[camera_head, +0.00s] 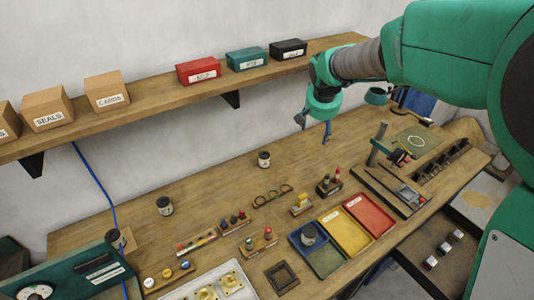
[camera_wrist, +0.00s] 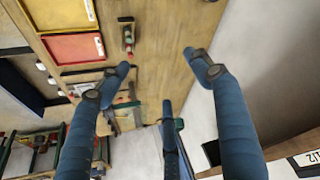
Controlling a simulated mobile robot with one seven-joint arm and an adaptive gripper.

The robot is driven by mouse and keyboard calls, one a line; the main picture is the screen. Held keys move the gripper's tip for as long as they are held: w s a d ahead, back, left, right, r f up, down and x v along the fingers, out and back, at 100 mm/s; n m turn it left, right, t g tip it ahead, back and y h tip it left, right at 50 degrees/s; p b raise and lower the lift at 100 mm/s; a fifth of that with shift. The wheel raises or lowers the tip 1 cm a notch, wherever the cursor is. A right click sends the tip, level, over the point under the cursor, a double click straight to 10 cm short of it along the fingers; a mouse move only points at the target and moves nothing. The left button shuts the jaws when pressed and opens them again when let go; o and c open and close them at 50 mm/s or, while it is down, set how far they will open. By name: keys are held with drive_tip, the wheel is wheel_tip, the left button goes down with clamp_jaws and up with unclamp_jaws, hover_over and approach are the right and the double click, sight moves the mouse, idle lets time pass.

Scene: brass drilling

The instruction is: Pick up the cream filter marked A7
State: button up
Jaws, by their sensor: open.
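Three small cylinders with cream bands and dark tops may be filters: one (camera_head: 164,206) stands upright at the left of the bench, one (camera_head: 264,160) stands upright near the wall, and one (camera_head: 309,236) is in the blue tray. Their marks are too small to read, so I cannot tell which is A7. My gripper (camera_head: 315,128) is above the back of the bench, right of and higher than the cylinder near the wall. In the wrist view my gripper (camera_wrist: 158,60) has its blue fingers spread, with nothing between them. No cream cylinder is clear there.
Blue (camera_head: 330,262), yellow (camera_head: 345,232) and red (camera_head: 370,215) trays lie at the front. Small racks, including one with coloured pegs (camera_head: 329,186), stand around them. A shelf (camera_head: 150,103) with labelled boxes runs above the bench. A clamp stand (camera_head: 378,145) is at the right.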

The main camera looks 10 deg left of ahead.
drive_tip(key=w+a+f+p, duration=0.3)
drive_tip(key=w+a+f, duration=0.55)
drive_tip(key=a, duration=0.35)
drive_tip(key=p, duration=0.3)
approach(264, 155)
wheel_tip(264, 155, up, 3)
drive_tip(key=shift+s+d+r+n, duration=0.1)
drive_tip(key=shift+s+r+n, duration=0.15)
drive_tip(key=shift+s, duration=0.2)
drive_tip(key=shift+f, duration=0.15)
drive_tip(key=shift+x, duration=4.2)
drive_tip(key=shift+f, duration=0.15)
drive_tip(key=shift+p+x, duration=0.55)
drive_tip(key=shift+x, duration=1.95)
drive_tip(key=shift+s, duration=0.1)
drive_tip(key=shift+c, duration=0.5)
drive_tip(key=c, duration=1.1)
